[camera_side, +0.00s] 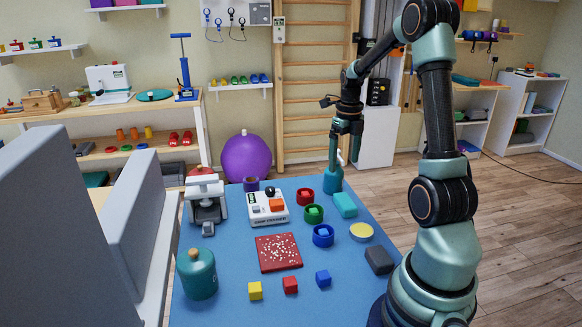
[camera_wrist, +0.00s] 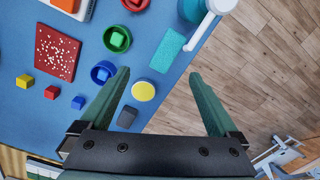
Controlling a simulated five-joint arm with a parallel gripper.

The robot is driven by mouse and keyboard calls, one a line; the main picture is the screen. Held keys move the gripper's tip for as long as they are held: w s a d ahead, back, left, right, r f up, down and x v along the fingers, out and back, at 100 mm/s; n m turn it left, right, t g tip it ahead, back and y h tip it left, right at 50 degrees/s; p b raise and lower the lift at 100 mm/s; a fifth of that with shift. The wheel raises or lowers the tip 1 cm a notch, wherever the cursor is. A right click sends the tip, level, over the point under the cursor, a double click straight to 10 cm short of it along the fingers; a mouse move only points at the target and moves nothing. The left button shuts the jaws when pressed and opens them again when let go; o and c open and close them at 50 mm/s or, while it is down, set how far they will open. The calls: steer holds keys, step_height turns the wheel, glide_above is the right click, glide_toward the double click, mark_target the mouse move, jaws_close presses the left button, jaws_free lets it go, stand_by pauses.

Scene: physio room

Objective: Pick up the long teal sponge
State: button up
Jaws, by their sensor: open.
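The long teal sponge (camera_side: 344,205) is a flat block lying on the blue mat near its right edge, in front of a teal container. In the wrist view the sponge (camera_wrist: 167,50) lies just beyond the fingertips, in the gap between them, and nothing covers most of it. My gripper (camera_side: 345,154) is above the far right part of the mat, higher than the sponge. In the wrist view my gripper (camera_wrist: 160,74) has its two green fingers wide apart with nothing between them.
The teal container (camera_side: 333,181) with a white handle stands close behind the sponge. A blue cup (camera_side: 323,236), a yellow disc (camera_side: 362,231) and a dark grey block (camera_side: 379,260) are nearby. The mat's right edge (camera_wrist: 190,68) runs beside the sponge, with wooden floor beyond.

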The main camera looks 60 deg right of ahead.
steer(key=s+d+f+m, duration=0.1)
steer(key=d+m, duration=0.1)
glide_above(345, 200)
steer(key=shift+m, duration=0.3)
steer(key=f, duration=0.6)
steer(key=shift+s+f, duration=0.1)
steer(key=shift+s, duration=0.1)
steer(key=shift+w+f, duration=0.2)
steer(key=shift+f, duration=2.95)
steer(key=c, duration=1.4)
steer(key=shift+r, duration=0.15)
step_height(345, 200, up, 7)
steer(key=shift+r, duration=0.2)
steer(key=s+a, duration=1.2)
steer(key=shift+s+a+f, duration=0.3)
steer(key=shift+s+a, duration=0.1)
steer(key=shift+c, duration=0.2)
